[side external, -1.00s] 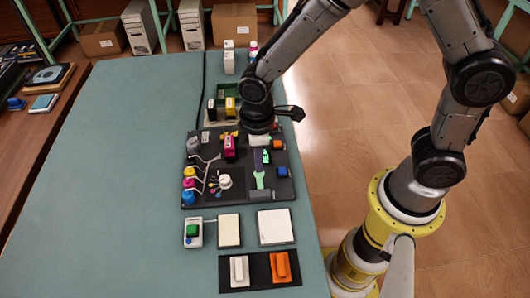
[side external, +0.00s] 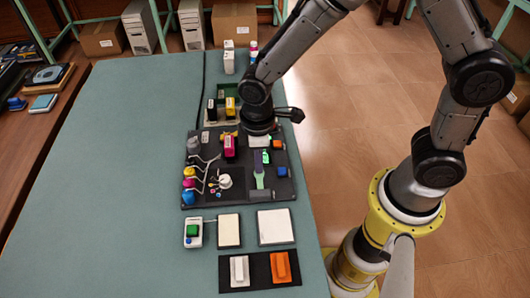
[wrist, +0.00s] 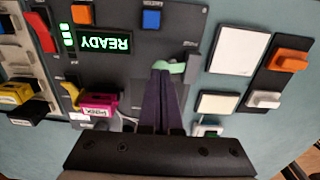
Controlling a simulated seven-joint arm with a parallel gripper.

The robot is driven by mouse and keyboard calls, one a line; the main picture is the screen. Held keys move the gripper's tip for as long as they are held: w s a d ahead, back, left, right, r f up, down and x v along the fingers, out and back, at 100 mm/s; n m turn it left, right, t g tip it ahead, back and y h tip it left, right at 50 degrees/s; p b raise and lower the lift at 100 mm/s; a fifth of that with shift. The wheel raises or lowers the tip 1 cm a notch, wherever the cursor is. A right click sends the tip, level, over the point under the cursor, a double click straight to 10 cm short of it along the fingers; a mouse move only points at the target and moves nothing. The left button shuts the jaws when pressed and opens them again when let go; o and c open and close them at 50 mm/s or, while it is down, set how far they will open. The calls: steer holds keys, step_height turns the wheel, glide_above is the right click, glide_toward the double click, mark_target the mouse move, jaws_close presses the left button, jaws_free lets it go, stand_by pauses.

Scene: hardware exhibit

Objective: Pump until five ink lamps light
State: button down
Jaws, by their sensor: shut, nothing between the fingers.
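My gripper (wrist: 160,72) is shut and empty. In the wrist view its dark fingertips are at a green lever (wrist: 176,68) on the black board; whether they touch it is unclear. In the side view the fingers partly cover the green lever (side external: 261,182). A display (wrist: 105,41) reads READY, upside down in the wrist view. Three green lamps (wrist: 67,40) are lit beside it. In the side view the display is mostly hidden by my gripper. A magenta cartridge (side external: 228,146) stands on the black board (side external: 240,197); it shows in the wrist view (wrist: 98,103).
A blue button (wrist: 151,19) and an orange block (wrist: 82,14) sit near the display. White pads (side external: 275,226), a green button (side external: 193,231) and white and orange handles (side external: 281,266) lie in front. Black and yellow cartridges (side external: 231,105) stand behind. The left mat (side external: 120,190) is clear.

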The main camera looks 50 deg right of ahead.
steer(key=shift+f, duration=0.25)
steer(key=shift+f, duration=1.15)
steer(key=shift+r, duration=1.75)
steer(key=shift+f, duration=0.2)
steer(key=shift+f, duration=0.3)
